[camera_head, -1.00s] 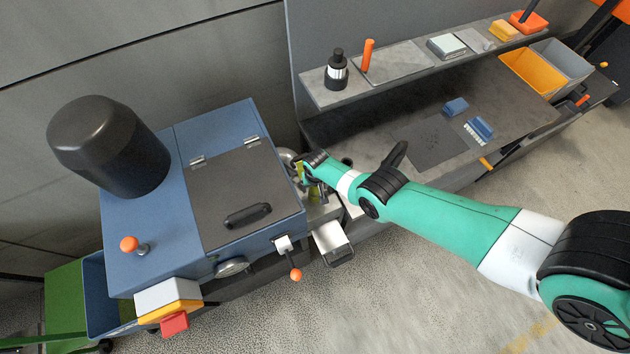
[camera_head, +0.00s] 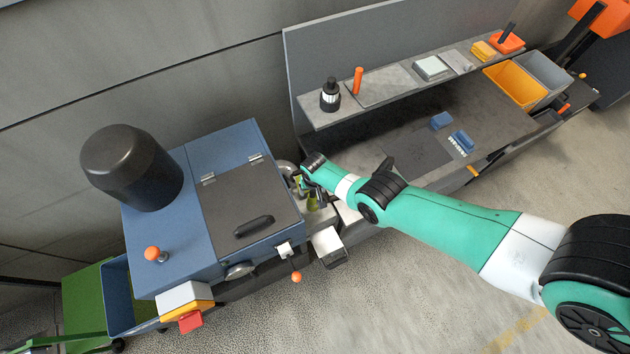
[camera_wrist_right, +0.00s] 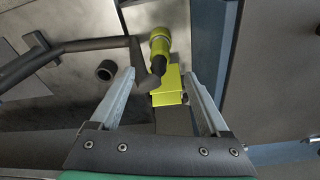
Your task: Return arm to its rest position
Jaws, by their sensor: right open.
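My right arm (camera_head: 440,215) reaches in from the right in the head view to the right side of the blue machine (camera_head: 160,235). My right gripper (camera_head: 298,188) is at the metal fittings beside that machine, partly hidden by the wrist. In the right wrist view my right gripper (camera_wrist_right: 168,95) has its two fingers spread apart. A yellow-green part with a round knob (camera_wrist_right: 168,85) lies beyond and between the fingertips, and nothing appears clamped. I cannot tell whether a finger touches it. My left gripper is not in view.
A dark bent pipe (camera_wrist_right: 75,47) lies left of the fingers. A shelf (camera_head: 385,85) with a black bottle (camera_head: 330,95) and bins (camera_head: 515,84) stands behind the arm. A metal tray (camera_head: 328,243) juts out below the gripper. The floor in front is clear.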

